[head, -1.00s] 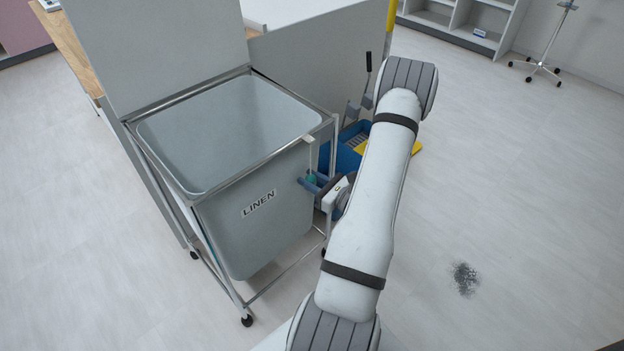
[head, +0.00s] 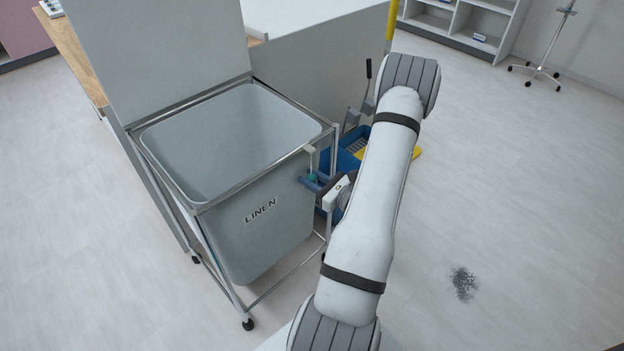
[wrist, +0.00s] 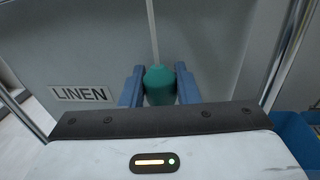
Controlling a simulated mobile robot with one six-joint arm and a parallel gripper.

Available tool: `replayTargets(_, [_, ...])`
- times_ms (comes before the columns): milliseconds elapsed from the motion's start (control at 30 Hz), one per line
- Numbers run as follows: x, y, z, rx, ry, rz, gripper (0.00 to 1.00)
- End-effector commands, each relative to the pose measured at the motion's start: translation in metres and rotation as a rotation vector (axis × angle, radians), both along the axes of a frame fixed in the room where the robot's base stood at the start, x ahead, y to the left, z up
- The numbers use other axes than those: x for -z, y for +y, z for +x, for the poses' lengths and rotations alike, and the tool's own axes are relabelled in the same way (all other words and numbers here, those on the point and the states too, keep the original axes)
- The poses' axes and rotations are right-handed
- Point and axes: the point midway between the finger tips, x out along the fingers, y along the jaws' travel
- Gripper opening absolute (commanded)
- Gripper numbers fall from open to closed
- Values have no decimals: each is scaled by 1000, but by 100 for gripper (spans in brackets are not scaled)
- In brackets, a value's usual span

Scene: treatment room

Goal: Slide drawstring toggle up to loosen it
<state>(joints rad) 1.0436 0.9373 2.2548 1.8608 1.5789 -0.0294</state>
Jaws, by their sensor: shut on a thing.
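The green drawstring toggle (wrist: 159,84) sits between the two blue fingers of my gripper (wrist: 160,90) in the wrist view. A pale cord (wrist: 153,32) runs up from the toggle's top. In the head view my gripper (head: 313,181) is at the right front side of the grey linen bag (head: 240,232), just below a small tab at the rim. The toggle (head: 313,176) shows there only as a small green spot. My gripper is shut on the toggle. The toggle's lower part is hidden by my gripper body.
A metal frame with castors (head: 247,323) carries the bag, and its upright (wrist: 290,50) stands close to the right of my gripper. A blue mop bucket (head: 350,160) is behind my arm.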

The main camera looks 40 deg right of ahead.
Motion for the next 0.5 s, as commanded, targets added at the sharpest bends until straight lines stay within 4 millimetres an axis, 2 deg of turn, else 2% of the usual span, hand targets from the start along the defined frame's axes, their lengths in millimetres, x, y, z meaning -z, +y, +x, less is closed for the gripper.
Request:
replayTargets(33, [-5, -1, 1, -2, -13, -2, 0])
replayTargets(67, [-5, -1, 1, -2, -13, -2, 29])
replayTargets(100, [-5, -1, 1, -2, -13, -3, 32])
replayTargets(300, [-4, -1, 1, -1, -10, -3, 49])
replayTargets(500, [-3, -1, 0, 0, -9, -2, 49])
